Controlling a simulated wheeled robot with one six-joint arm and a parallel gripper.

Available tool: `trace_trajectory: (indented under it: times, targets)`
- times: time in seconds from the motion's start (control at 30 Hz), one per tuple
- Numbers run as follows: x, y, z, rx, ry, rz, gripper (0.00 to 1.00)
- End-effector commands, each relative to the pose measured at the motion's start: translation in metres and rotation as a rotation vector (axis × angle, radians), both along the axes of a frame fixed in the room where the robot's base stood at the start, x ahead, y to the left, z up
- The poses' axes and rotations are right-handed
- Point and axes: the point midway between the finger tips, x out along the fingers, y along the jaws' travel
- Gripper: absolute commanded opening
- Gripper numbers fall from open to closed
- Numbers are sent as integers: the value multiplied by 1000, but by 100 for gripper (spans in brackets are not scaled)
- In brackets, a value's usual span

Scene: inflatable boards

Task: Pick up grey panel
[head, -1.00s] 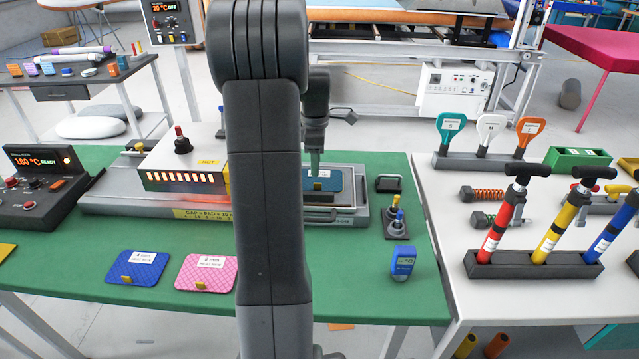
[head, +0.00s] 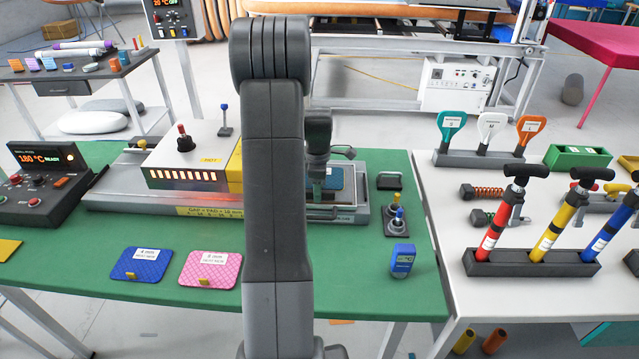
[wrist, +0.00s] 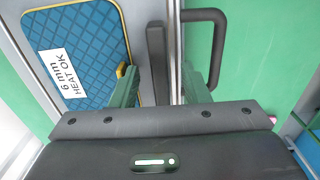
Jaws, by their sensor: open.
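My gripper (head: 316,192) hangs over the right end of the metal press bed on the green table. In the wrist view its two fingers (wrist: 160,80) are open, one on each side of a narrow dark grey bar (wrist: 158,50), which may be the grey panel seen edge-on. I cannot tell whether the fingers touch it. A blue quilted pad (wrist: 90,55) marked "6 mm HEAT OK" lies to its left, its yellow tab close to the left finger. The pad partly shows in the head view (head: 335,176) behind my gripper.
A dark handle (wrist: 219,45) stands right of the fingers. The white heater box (head: 190,155) is left of my arm. A blue pad (head: 141,265), a pink pad (head: 211,270) and a blue meter (head: 402,260) lie in front. Pumps (head: 501,220) stand on the right table.

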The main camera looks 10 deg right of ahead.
Motion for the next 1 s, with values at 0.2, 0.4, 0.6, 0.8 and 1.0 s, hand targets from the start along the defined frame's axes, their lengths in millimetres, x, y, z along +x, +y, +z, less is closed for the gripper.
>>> trace_trajectory:
  times: [0.2, 0.4, 0.6, 0.8, 1.0]
  targets:
    - [0, 0, 0, 0, -1, 0, 22]
    - [0, 0, 0, 0, -1, 0, 0]
    - [1, 0, 2, -1, -3, 0, 0]
    - [2, 0, 21, -2, -8, 0, 0]
    - [1, 0, 63, -2, -7, 0, 0]
